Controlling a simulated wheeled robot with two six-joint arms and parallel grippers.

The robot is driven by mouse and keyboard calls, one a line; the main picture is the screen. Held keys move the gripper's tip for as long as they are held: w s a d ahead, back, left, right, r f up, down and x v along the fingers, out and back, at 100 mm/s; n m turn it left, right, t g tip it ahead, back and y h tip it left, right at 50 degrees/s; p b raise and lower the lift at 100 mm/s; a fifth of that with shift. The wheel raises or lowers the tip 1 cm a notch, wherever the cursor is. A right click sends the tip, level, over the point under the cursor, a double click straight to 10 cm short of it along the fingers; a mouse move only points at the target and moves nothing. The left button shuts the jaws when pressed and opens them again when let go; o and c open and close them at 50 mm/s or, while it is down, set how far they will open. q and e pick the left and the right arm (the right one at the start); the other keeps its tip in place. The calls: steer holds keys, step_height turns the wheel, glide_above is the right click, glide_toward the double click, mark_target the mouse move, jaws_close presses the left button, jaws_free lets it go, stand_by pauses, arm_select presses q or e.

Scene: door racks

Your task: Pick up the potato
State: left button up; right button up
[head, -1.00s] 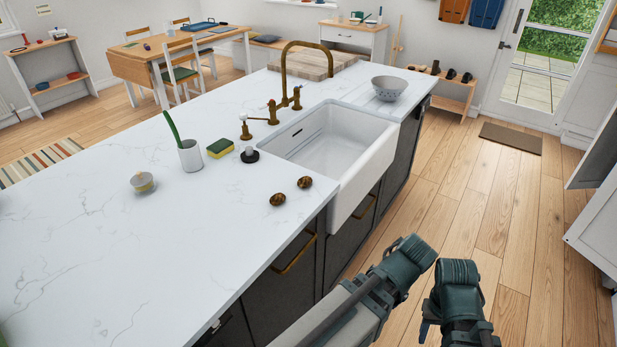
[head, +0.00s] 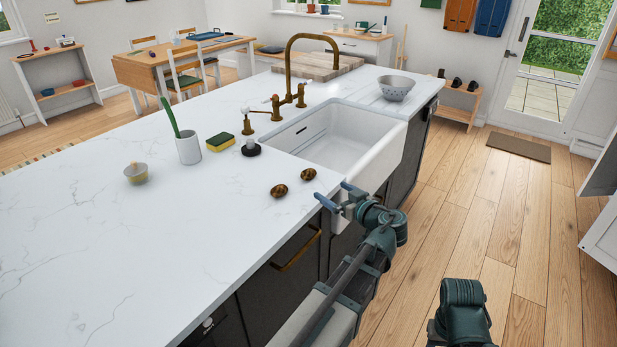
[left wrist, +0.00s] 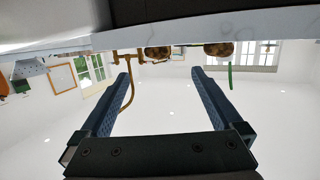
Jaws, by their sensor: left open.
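Two brown potatoes lie on the white worktop near its front edge, left of the sink. One potato (head: 279,191) is farther left and the other potato (head: 308,174) is closer to the sink. My left gripper (head: 338,196) is open and empty at the worktop edge, just right of the potatoes and apart from them. In the left wrist view the picture is upside down. There, one potato (left wrist: 158,53) shows beyond the open fingers and the other potato (left wrist: 218,49) shows farther right. My right arm shows at the lower right, but its fingers are not visible.
The white sink (head: 340,140) with a brass tap (head: 290,80) lies behind my left gripper. A sponge (head: 220,142), a white cup (head: 188,148) and a small lidded pot (head: 136,173) stand behind and left of the potatoes. The worktop's left front is clear.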

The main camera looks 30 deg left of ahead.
mark_target(312, 177)
arm_select(q)
steer(key=b+x, duration=0.1)
steer(key=x, duration=0.6)
steer(key=shift+w+a, duration=0.1)
steer(key=shift+w+a+f, duration=0.1)
steer(key=shift+w+a, duration=0.3)
steer(key=shift+a, duration=0.05)
steer(key=b+x, duration=0.1)
steer(key=x, duration=0.3)
steer(key=shift+w, duration=0.1)
steer(key=c, duration=1.3)
